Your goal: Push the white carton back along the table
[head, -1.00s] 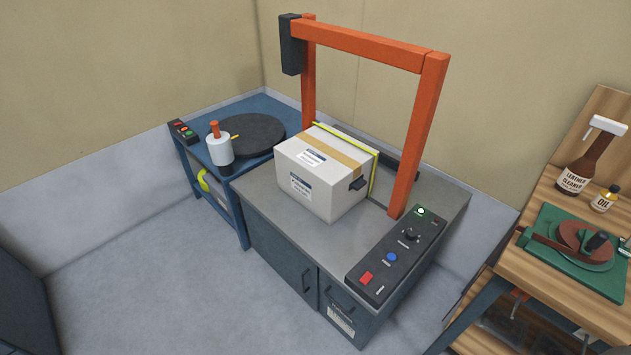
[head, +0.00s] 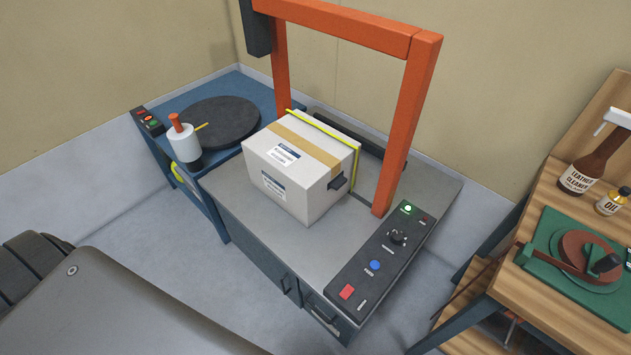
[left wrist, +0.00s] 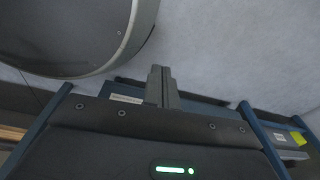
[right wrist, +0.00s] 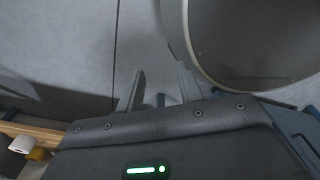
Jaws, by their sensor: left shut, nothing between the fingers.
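The white carton (head: 300,165) sits upright on the grey tabletop (head: 240,195) of the strapping machine in the head view. It has tan tape, printed labels and a dark handle slot on its right side. A yellow strap (head: 325,131) runs over its far end, close to the orange arch (head: 405,120). My left gripper (left wrist: 162,88) is shut and empty in the left wrist view. My right gripper (right wrist: 158,88) has its fingers apart with nothing between them in the right wrist view. Neither gripper shows in the head view, and neither wrist view shows the carton.
A control panel (head: 385,262) with buttons lies along the table's right edge. A blue side table at the left holds a dark turntable (head: 217,122) and a white-bodied tool (head: 184,146). A wooden bench (head: 500,288) with bottles stands at the right. Bare tabletop lies before the carton.

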